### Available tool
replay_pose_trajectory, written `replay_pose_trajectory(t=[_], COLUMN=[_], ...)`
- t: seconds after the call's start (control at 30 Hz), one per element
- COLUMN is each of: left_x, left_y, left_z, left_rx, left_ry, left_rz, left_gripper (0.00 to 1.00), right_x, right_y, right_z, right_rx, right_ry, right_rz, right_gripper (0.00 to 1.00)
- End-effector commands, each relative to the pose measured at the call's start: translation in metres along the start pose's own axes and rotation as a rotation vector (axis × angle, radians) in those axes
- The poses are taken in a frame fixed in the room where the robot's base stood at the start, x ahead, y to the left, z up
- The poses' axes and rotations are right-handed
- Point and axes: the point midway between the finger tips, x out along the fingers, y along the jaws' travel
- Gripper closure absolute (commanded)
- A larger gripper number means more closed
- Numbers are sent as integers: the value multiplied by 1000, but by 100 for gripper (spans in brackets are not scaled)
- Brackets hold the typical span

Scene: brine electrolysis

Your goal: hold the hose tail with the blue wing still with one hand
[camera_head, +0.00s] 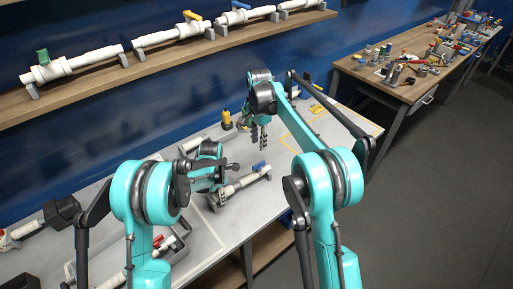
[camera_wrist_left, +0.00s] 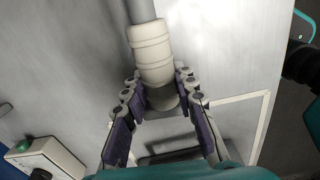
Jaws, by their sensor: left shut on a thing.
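The white hose tail with the blue wing (camera_head: 257,167) lies along the grey table, its blue wing on top near the right end. My left gripper (camera_head: 222,194) is at its left end. In the left wrist view my left gripper (camera_wrist_left: 162,100) has its fingers on both sides of the grey end of a pale ribbed fitting (camera_wrist_left: 151,50), shut on it. The blue wing does not show in that view. My right gripper (camera_head: 263,139) points down above the table, behind the hose tail and apart from it. Its fingers are too small to read.
A yellow-and-black bottle (camera_head: 227,119) stands at the table's back. Yellow outlines (camera_head: 297,133) mark the table's right part. A shelf (camera_head: 75,93) above holds several white valve assemblies. A cluttered wooden bench (camera_head: 405,92) stands at the far right. Another white fitting (camera_head: 25,231) lies at the far left.

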Motion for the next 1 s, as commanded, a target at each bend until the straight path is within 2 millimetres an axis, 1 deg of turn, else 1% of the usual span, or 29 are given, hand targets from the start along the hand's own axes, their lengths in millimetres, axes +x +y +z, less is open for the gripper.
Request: replay_pose_trajectory(t=[0.23,0.27,0.3,0.33,0.63,0.73,0.87,1.0], left_x=[0,0,0,0,-1,-7,-27,-58], left_y=[0,0,0,0,0,0,0,0], left_z=[0,0,0,0,0,0,0,0], left_rx=[0,0,0,0,0,0,0,0], left_ry=[0,0,0,0,0,0,0,0], left_rz=[0,0,0,0,0,0,0,0], left_gripper=[100,68,57,49,48,48,48,48], right_x=[-1,-1,-1,-1,-1,-1,-1,-1], right_y=[0,0,0,0,0,0,0,0], right_z=[0,0,0,0,0,0,0,0], right_rx=[0,0,0,0,0,0,0,0], right_ry=[0,0,0,0,0,0,0,0], right_rz=[0,0,0,0,0,0,0,0], right_gripper=[68,68,68,68,68,68,68,68])
